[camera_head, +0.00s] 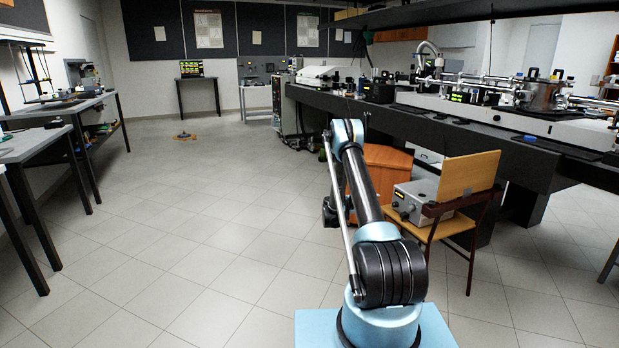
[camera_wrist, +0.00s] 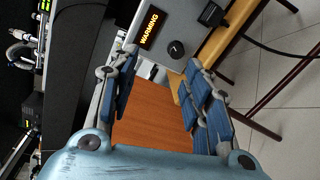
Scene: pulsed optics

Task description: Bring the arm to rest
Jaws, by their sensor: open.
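My arm stands on its blue base in the head view, raised and reaching forward over open floor beside a chair. My gripper (camera_wrist: 158,88) shows in the wrist view with its two blue-padded fingers spread apart. Nothing is between the fingers; a brown wooden surface shows beyond them. In the head view the gripper is mostly hidden behind my arm.
A wooden chair (camera_head: 471,178) holding a grey instrument box (camera_head: 413,202) stands close to the right of my arm, with a wooden cabinet (camera_head: 387,168) behind. A long black optics bench (camera_head: 470,125) runs along the right. Tiled floor (camera_head: 215,235) is clear to the left.

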